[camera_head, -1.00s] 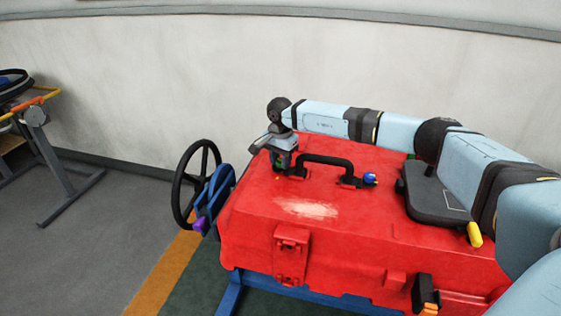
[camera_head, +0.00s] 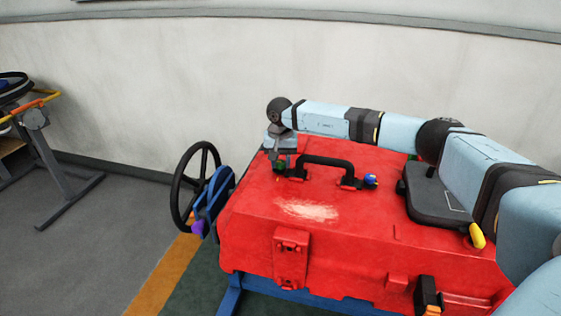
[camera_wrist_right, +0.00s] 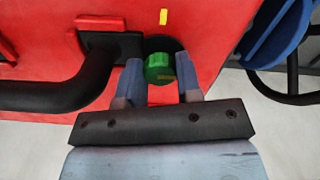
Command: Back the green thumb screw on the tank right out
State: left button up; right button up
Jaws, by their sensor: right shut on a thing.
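The green thumb screw (camera_wrist_right: 159,68) sits on top of the red tank (camera_head: 345,225), near its far left corner and beside the black handle. In the head view the right gripper (camera_head: 281,160) hides most of the screw, and only a bit of green (camera_head: 280,168) shows under the fingers. My left gripper is not in view.
A black handle (camera_head: 327,160) stands close to the right of the gripper. A blue knob (camera_head: 370,180), a dark lid (camera_head: 436,190) and a yellow grip (camera_head: 477,236) lie farther right. A black handwheel (camera_head: 178,190) on a blue bracket is at the tank's left.

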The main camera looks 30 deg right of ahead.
aim_at(280, 162)
jog(key=shift+s+f, duration=0.15)
jog(key=shift+f, duration=0.2)
jog(key=o, duration=0.9)
jog(key=shift+o, duration=0.2)
jog(key=shift+w+r, duration=0.2)
jog(key=shift+r, duration=0.5)
pick_arm(q)
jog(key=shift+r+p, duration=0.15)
jog(key=shift+p, duration=0.45)
pick_arm(e)
notch_tip(280, 162, up, 12)
jog(key=shift+r, duration=0.25)
